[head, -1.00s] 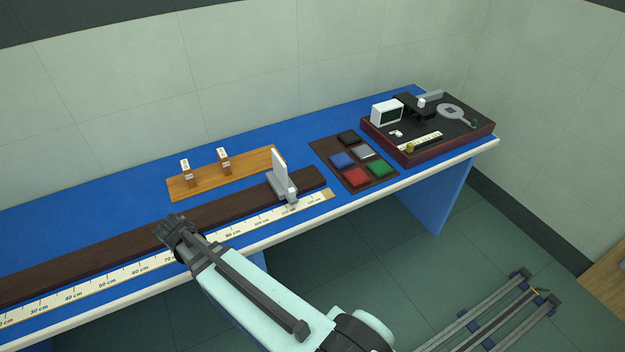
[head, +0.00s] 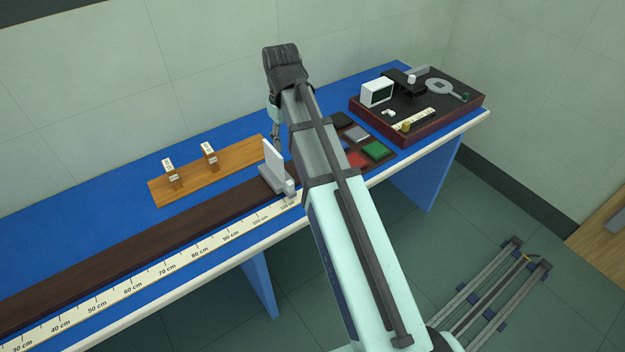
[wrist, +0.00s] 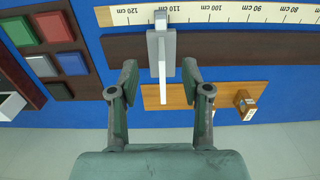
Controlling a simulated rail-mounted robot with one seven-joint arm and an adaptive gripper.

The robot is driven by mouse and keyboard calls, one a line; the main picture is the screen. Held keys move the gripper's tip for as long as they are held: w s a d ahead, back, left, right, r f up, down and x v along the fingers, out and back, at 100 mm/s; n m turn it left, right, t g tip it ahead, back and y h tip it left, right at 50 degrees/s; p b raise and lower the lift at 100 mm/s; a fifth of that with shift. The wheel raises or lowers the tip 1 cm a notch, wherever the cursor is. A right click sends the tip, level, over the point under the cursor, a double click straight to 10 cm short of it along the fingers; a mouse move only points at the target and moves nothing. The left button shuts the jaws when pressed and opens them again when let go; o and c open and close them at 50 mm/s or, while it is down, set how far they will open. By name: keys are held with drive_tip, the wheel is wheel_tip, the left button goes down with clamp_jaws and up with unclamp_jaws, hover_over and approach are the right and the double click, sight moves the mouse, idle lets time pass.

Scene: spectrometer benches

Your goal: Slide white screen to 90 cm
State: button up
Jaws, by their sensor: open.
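The white screen (head: 272,161) stands upright on a grey carriage on the dark rail (head: 190,220), near the rail's right end. In the wrist view the white screen (wrist: 162,82) is seen from above, its carriage (wrist: 170,48) at roughly 110 to 115 cm on the scale. The scale strip (head: 180,260) runs along the bench front; it also shows in the wrist view (wrist: 230,12). My gripper (wrist: 160,72) is open in the wrist view, one finger on each side of the screen, apparently apart from it. In the head view my gripper (head: 275,132) is partly hidden by my arm.
A wooden board (head: 195,180) with two small labelled blocks lies behind the rail. A brown tray of coloured tiles (wrist: 58,62) and a dark instrument base (head: 410,122) stand to the right. The rail left of the screen is clear.

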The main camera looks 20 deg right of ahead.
sight(290, 182)
wheel_tip(290, 182, down, 17)
drive_tip(key=p, duration=0.3)
drive_tip(key=shift+a+f+p, duration=0.1)
drive_tip(key=shift+p, duration=0.3)
idle(0.3)
clamp_jaws()
